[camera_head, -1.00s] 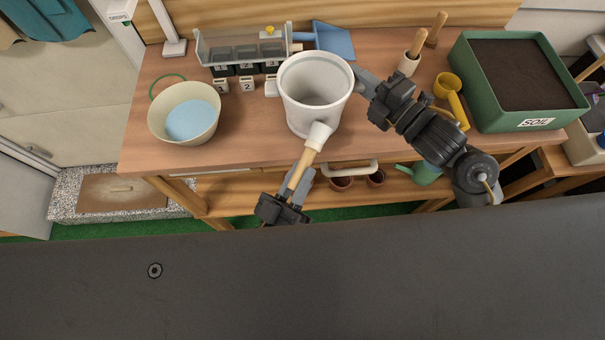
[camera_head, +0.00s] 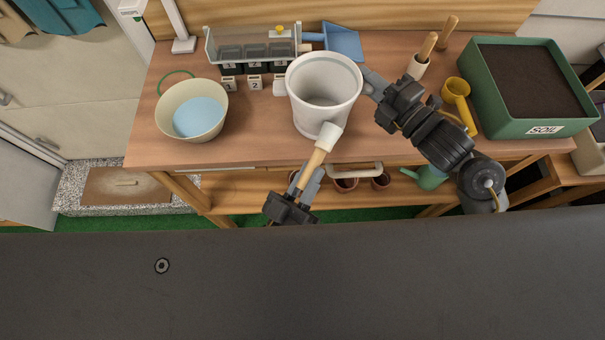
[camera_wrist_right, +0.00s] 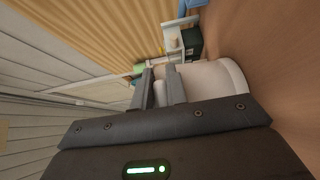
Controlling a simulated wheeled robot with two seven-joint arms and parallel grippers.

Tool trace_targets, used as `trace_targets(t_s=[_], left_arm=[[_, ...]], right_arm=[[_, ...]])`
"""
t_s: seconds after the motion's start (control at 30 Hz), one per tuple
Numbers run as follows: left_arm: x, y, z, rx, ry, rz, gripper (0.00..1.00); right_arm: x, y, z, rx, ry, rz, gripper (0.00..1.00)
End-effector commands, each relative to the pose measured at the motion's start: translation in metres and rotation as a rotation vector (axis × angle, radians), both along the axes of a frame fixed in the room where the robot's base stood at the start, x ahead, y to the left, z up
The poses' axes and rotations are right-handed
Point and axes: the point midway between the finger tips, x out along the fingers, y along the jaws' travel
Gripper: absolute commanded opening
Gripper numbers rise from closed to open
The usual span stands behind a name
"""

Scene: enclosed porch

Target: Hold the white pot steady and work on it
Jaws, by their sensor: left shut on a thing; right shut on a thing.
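The white pot (camera_head: 318,100) stands upright and open at the front middle of the wooden bench. My right gripper (camera_head: 371,82) is shut on the right side of the pot, near its rim. The right wrist view shows the white pot (camera_wrist_right: 215,78) beside the two fingers (camera_wrist_right: 160,75). My left gripper (camera_head: 307,184) is shut on the wooden handle of a white-headed tool (camera_head: 329,136), in front of the bench. The tool's head overlaps the pot's lower front wall in the head view; I cannot tell whether they touch.
A cream bowl with a blue inside (camera_head: 181,128) stands left on the bench (camera_head: 245,145). Behind are a clear rack (camera_head: 215,47), numbered blocks (camera_head: 254,83) and a blue dustpan (camera_head: 343,40). A yellow scoop (camera_head: 455,90) and a green soil box (camera_head: 580,118) are right.

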Motion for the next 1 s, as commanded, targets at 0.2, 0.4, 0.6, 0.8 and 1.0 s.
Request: trace_targets(t_s=[0.2,0.4,0.6,0.8,1.0], left_arm=[[0.000,0.007,0.000,0.000,-0.001,0.001,0.00],[-0.001,0.022,0.000,0.001,-0.001,0.000,0.00],[-0.001,0.027,0.001,-0.001,-0.001,0.000,0.00],[-0.002,0.027,0.000,0.000,0.000,0.000,0.00],[-0.019,0.027,-0.002,-0.001,0.003,-0.002,0.00]], right_arm=[[-0.001,0.001,-0.001,-0.001,0.002,0.002,0.00],[-0.001,0.001,-0.001,-0.001,0.002,0.002,0.00],[0.000,0.000,-0.001,-0.001,0.002,0.001,0.00],[0.000,0.000,-0.001,-0.001,0.002,0.001,0.00],[0.000,0.000,-0.001,-0.001,0.002,0.000,0.00]])
